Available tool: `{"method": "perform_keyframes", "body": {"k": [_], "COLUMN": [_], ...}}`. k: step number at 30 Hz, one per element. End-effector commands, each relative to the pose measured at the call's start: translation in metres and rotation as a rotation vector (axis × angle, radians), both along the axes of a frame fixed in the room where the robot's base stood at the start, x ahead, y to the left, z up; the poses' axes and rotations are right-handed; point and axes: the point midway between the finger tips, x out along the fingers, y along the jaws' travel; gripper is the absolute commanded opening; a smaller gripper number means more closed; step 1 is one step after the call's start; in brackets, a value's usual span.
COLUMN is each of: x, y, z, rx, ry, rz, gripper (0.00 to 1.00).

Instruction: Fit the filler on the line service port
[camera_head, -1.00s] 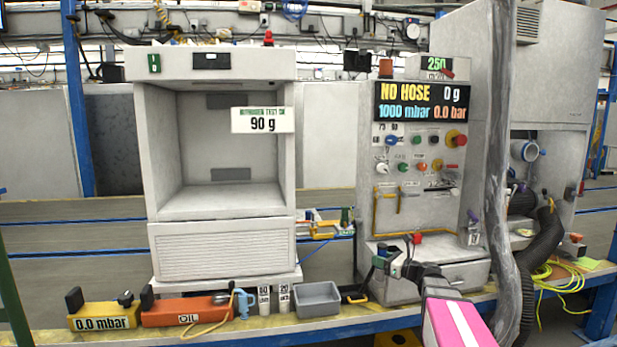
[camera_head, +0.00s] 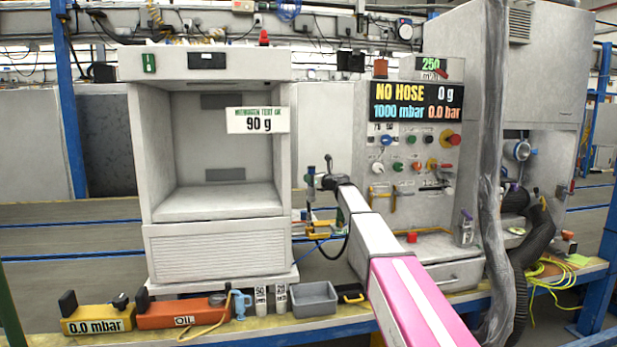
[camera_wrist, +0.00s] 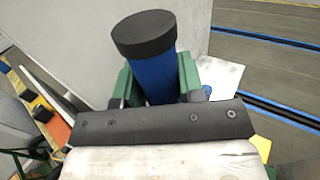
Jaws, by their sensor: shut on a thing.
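My gripper (camera_head: 316,181) is shut on a blue cylinder with a black cap, which I take to be the filler (camera_wrist: 152,58). In the wrist view the filler stands up between green finger pads, its cap toward the camera. In the head view the filler is small, held upright in the gap between the white cabinet and the control panel. A dark hose hangs in a loop below the gripper. I cannot pick out the line service port for certain. The panel display (camera_head: 416,102) reads NO HOSE, 0 g, 1000 mbar and 0.0 bar.
The white cabinet (camera_head: 220,250) stands just left of the gripper, and the control panel (camera_head: 390,185) stands to its right. Yellow fittings (camera_head: 322,229) lie below. A grey bin (camera_head: 313,298), an orange OIL unit (camera_head: 180,313) and a yellow gauge box (camera_head: 97,318) line the bench front.

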Motion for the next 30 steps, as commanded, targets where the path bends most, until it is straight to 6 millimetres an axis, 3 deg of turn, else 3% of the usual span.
{"method": "perform_keyframes", "body": {"k": [4,17,30], "x": [0.009,0.008,0.008], "y": [0.012,0.013,0.012], "z": [0.011,0.013,-0.011], "rx": [0.000,0.002,0.002], "ry": [0.000,-0.001,-0.001], "rz": [-0.003,-0.005,-0.004], "gripper": [0.02,0.02,0.02]}}
